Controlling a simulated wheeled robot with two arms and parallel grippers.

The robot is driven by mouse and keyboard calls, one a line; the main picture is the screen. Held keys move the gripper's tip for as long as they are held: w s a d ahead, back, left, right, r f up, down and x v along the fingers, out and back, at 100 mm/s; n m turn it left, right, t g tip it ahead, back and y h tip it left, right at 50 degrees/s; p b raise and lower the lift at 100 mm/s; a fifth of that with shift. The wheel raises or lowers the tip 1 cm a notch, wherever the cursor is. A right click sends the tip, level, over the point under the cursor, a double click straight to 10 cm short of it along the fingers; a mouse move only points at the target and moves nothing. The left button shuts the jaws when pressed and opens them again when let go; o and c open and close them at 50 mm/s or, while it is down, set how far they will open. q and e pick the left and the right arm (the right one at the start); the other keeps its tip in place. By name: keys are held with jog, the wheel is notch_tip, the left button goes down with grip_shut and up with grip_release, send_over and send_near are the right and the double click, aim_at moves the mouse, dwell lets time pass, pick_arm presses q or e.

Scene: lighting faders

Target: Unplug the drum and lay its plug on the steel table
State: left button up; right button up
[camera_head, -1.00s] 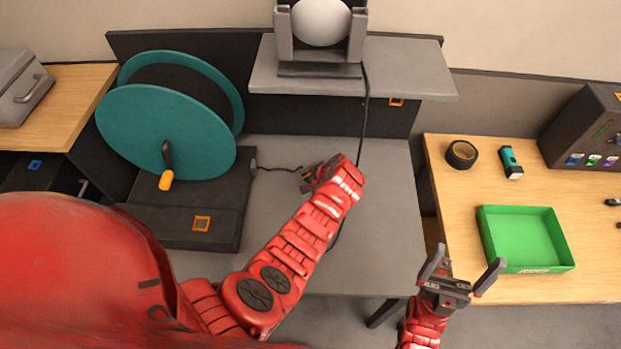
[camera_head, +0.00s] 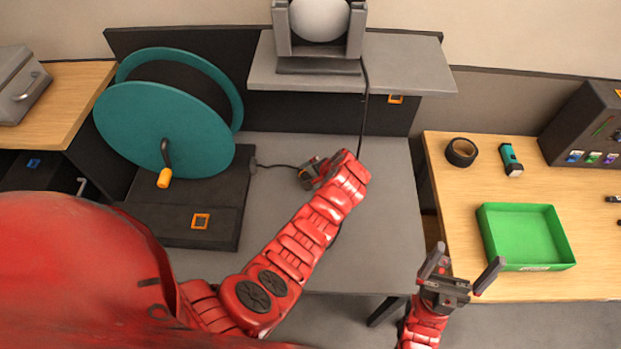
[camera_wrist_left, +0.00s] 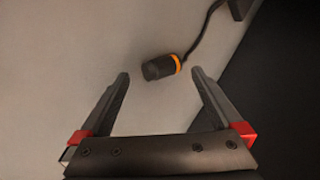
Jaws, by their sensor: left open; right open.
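The teal cable drum (camera_head: 160,130) stands on a black base with an orange-handled crank on its front. A short dark cable runs from the base onto the grey steel table (camera_head: 385,235). In the left wrist view its plug (camera_wrist_left: 162,68), black with an orange ring, lies on the grey surface, apart from any socket. My left gripper (camera_head: 308,172) is low over the table by the cable's end. In its wrist view the left gripper (camera_wrist_left: 160,82) is open and empty, with the plug just beyond and between its fingertips. My right gripper (camera_head: 462,268) is open and empty.
A grey shelf (camera_head: 410,70) carries a lamp-like unit, with a dark cable (camera_head: 365,110) hanging down behind my left wrist. On the right wooden table are a green tray (camera_head: 525,238), black tape (camera_head: 461,152), a torch (camera_head: 511,160) and a dark control box (camera_head: 590,130).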

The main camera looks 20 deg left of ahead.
pick_arm(q)
jog(key=p+v, duration=0.3)
jog(key=v, duration=1.2)
jog(key=shift+d, duration=0.1)
